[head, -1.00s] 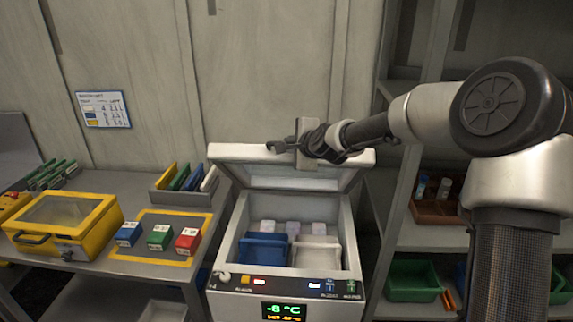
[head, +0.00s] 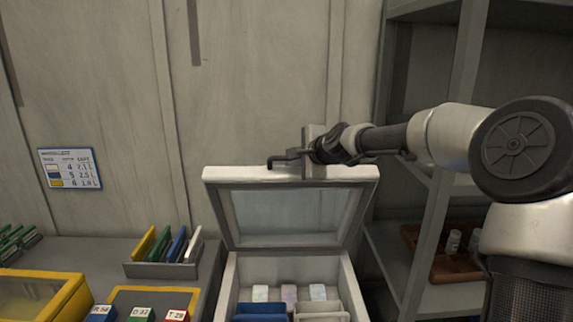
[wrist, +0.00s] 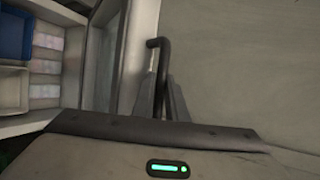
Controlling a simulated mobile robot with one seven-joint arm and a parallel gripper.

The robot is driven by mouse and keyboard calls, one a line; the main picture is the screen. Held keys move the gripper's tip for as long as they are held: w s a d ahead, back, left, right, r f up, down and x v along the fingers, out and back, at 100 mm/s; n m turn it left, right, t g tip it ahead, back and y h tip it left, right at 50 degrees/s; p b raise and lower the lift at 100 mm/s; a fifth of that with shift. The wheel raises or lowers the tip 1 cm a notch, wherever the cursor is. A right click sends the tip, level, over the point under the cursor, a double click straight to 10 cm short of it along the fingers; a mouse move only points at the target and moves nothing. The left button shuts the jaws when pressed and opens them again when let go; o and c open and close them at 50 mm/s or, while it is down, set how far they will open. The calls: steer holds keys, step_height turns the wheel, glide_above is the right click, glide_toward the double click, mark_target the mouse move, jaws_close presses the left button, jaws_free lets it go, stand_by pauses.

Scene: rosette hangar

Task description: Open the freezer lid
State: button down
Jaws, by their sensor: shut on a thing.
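The freezer (head: 228,290) stands at the lower middle of the head view. Its lid (head: 215,205) is raised steeply, with a pale frame around a glass pane. The freezer's inside shows below it. My gripper (head: 300,156) is at the top edge of the lid and shut on the dark bar handle (head: 283,160). In the wrist view my gripper (wrist: 165,100) has its fingers around the bent dark handle (wrist: 160,55), beside the lid (wrist: 110,50). The finger contact is partly hidden by my gripper.
Inside the freezer are a blue bin (head: 260,311), a white bin (head: 320,308) and several pale packs (head: 289,293). A bench at left holds a rack (head: 160,270) of coloured plates and a yellow box (head: 45,295). Shelving (head: 450,298) stands close at right. A wall is behind the lid.

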steer(key=shift+w+r, duration=0.15)
steer(key=shift+w, duration=0.05)
stand_by(0.3)
steer(key=c, duration=1.8)
jaws_free()
steer(key=shift+o, duration=0.2)
steer(key=shift+s, duration=0.1)
steer(key=shift+d, duration=0.1)
steer(key=shift+s+d, duration=0.15)
steer(key=shift+s, duration=0.1)
steer(key=b+v, duration=0.2)
steer(key=v, duration=1.5)
steer(key=shift+r, duration=0.25)
